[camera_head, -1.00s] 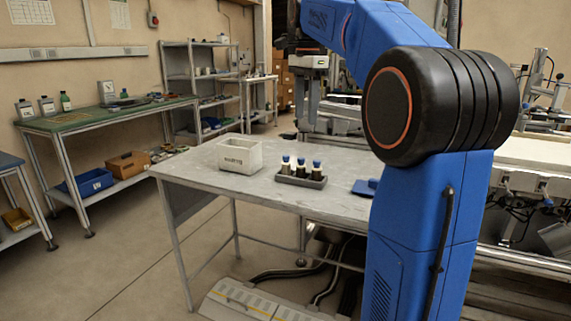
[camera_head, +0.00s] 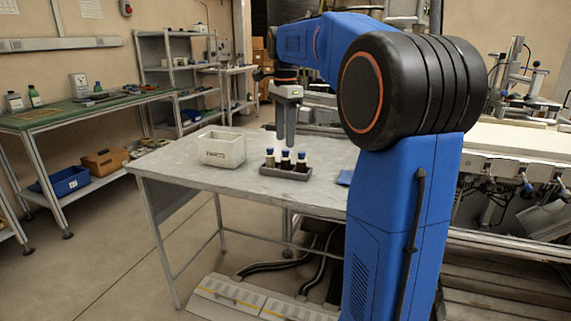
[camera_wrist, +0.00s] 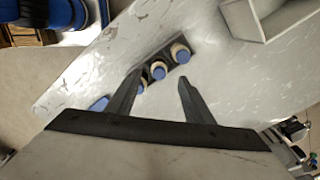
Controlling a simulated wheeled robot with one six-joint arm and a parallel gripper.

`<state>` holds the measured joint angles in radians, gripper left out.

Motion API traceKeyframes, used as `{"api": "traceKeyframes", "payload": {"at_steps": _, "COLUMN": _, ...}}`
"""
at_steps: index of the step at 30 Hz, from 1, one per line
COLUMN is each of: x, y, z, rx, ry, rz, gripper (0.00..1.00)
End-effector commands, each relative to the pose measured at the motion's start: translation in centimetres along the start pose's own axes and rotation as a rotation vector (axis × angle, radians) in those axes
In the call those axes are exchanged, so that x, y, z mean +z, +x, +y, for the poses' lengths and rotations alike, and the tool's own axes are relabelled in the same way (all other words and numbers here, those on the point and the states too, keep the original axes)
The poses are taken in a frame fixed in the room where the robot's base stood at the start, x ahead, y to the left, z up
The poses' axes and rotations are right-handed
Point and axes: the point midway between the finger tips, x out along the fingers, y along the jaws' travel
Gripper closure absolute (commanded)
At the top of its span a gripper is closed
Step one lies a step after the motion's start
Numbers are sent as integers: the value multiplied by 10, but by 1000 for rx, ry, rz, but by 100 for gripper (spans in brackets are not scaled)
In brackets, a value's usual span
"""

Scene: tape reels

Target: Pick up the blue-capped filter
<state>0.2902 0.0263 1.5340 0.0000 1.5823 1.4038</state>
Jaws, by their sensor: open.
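Several small filters stand upright in a row in a dark grey rack (camera_head: 288,174) on the table. In the wrist view three round caps show, the clearest being the upper right one (camera_wrist: 181,54). My gripper (camera_head: 286,142) is open and points down above and slightly behind the rack, apart from the filters. In the wrist view its fingers (camera_wrist: 160,77) spread apart with nothing held.
A white parts bin (camera_head: 222,149) stands on the table left of the rack; its wall shows in the wrist view (camera_wrist: 285,22). A blue flat object (camera_head: 345,177) lies to the right, partly hidden by my arm. The front of the table (camera_head: 215,176) is clear.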

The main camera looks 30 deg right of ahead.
Motion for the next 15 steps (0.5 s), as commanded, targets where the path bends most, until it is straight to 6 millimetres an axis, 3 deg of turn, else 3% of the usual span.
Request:
{"api": "traceKeyframes", "payload": {"at_steps": 7, "x": 0, "y": 15, "z": 1, "rx": 1, "ry": 0, "rz": 0, "gripper": 53}}
{"api": "traceKeyframes", "payload": {"at_steps": 15, "x": -1, "y": 50, "z": 2, "rx": 0, "ry": 0, "rz": 0, "gripper": 53}}
